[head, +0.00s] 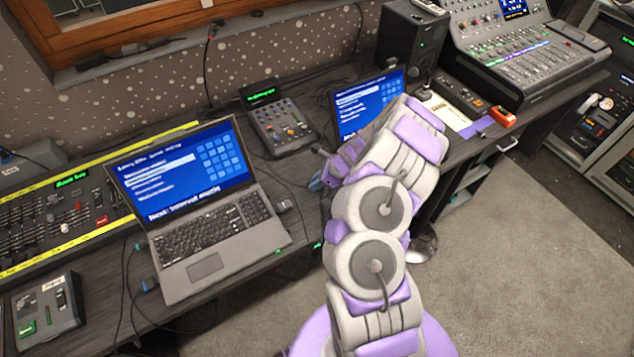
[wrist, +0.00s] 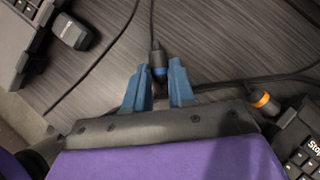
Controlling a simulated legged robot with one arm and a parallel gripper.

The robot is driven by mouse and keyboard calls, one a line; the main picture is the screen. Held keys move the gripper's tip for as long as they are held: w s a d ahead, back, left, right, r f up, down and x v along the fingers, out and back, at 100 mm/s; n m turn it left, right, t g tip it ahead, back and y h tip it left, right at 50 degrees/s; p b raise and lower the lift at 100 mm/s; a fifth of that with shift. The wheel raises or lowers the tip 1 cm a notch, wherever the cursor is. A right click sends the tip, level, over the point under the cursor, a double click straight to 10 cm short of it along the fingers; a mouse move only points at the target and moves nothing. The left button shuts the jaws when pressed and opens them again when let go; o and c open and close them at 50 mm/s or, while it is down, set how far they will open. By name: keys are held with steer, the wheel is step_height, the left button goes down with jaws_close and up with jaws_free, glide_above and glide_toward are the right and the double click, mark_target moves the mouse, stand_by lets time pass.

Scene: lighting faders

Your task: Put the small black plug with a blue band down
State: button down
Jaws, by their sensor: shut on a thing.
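The small black plug with a blue band (wrist: 159,62) is between the blue fingers of my gripper (wrist: 159,87) in the wrist view. My gripper is shut on it, with the blue band near the fingertips. A thin black cable runs from the plug up out of the picture. The dark grey wood-grain desk top (wrist: 215,45) lies beneath; I cannot tell whether the plug touches it. In the head view my gripper (head: 319,182) is over the desk between the two laptops, mostly hidden by my arm, and the plug cannot be made out.
A plug with an orange band (wrist: 264,101) lies to the right in the wrist view, near a keypad device (wrist: 305,150). A dark adapter (wrist: 72,32) lies upper left. Cables cross the desk. The open laptop (head: 205,215) and a small mixer (head: 283,125) stand nearby.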

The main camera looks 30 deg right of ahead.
steer(key=shift+f, duration=0.1)
steer(key=shift+f, duration=0.15)
steer(key=c, duration=1)
jaws_free()
steer(key=shift+o, duration=0.2)
